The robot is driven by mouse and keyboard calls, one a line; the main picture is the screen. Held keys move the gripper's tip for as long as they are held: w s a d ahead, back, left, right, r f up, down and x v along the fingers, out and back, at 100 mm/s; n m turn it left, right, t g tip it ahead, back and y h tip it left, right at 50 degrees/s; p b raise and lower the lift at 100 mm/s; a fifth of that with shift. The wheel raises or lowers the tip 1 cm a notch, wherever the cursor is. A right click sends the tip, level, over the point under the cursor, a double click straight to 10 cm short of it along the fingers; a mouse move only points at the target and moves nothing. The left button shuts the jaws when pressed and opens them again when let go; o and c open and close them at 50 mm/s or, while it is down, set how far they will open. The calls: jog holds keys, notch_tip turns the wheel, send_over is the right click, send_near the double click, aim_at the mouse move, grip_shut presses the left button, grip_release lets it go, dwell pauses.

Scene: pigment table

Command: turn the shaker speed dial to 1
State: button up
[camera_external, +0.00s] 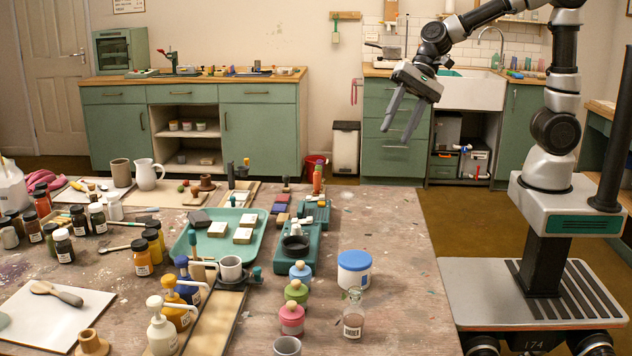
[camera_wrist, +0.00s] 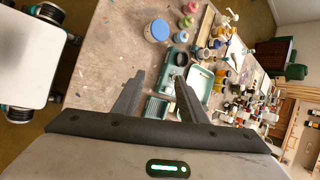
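A teal device with a black round holder on top (camera_external: 296,255), which looks like the shaker, stands near the middle of the table; it also shows in the wrist view (camera_wrist: 172,75). I cannot make out its speed dial or any numbers in either view. My gripper (camera_external: 396,136) is open and empty, raised high above and beyond the table's right side, well apart from the device. In the wrist view my gripper's two fingers (camera_wrist: 160,78) are spread, with the device seen beyond them.
A second teal ribbed block (camera_external: 316,212) stands just behind the device. A teal tray (camera_external: 187,243) with small boxes lies to its left. A blue-lidded tub (camera_external: 354,269), a glass bottle (camera_external: 354,315) and pink, green and blue jars stand in front. The table's right strip is clear.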

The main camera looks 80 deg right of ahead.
jog(key=w+d+f+m, duration=0.1)
jog(key=w+f+m, duration=0.55)
jog(key=w, duration=0.25)
jog(key=m+t+y, duration=0.1)
jog(key=m+t, duration=0.1)
jog(key=m, duration=0.4)
send_near(297, 225)
jog(key=b+x, duration=0.3)
jog(key=x, duration=0.5)
jog(key=shift+w+a+f, duration=0.1)
jog(key=shift+f, duration=0.05)
grip_shut()
